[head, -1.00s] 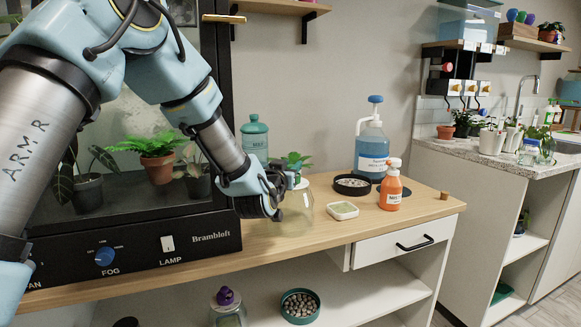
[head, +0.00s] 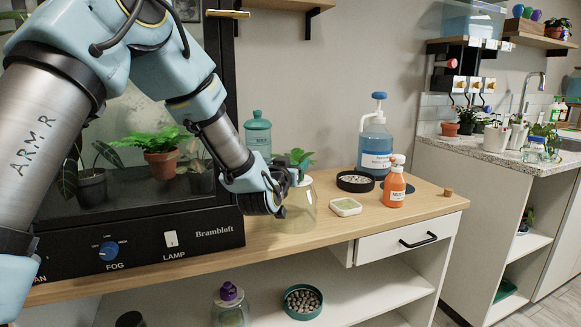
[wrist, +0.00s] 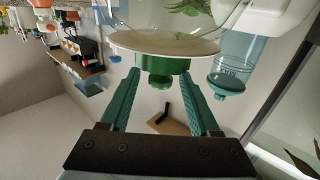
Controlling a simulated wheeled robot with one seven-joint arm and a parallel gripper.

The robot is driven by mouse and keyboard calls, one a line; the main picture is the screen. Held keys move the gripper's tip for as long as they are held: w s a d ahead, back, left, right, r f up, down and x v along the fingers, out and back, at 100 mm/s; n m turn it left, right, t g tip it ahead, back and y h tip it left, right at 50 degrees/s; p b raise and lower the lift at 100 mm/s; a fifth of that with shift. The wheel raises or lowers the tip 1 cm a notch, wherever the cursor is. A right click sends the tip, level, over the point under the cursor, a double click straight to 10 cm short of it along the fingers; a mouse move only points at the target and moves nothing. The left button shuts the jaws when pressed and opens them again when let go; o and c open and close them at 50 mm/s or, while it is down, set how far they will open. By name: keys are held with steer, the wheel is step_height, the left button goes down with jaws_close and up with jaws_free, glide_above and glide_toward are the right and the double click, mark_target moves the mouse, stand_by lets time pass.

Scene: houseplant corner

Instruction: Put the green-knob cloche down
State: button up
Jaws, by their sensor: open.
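In the wrist view, the green knob (wrist: 164,66) sits between the tips of my two green fingers (wrist: 163,76). The fingers are open, with a narrow gap showing on each side of the knob. The glass (wrist: 165,22) spreads out beyond it.
Behind stands a teal-lidded jar (head: 257,136). To the right are a black pebble saucer (head: 356,182), a white dish (head: 345,207), an orange bottle (head: 394,188) and a blue pump bottle (head: 376,150). A purple-knob cloche (head: 231,304) and pebble bowl (head: 302,302) are on the shelf below.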

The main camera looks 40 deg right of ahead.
steer(key=b+v, duration=0.2)
steer(key=v, duration=1)
steer(key=shift+r, duration=0.1)
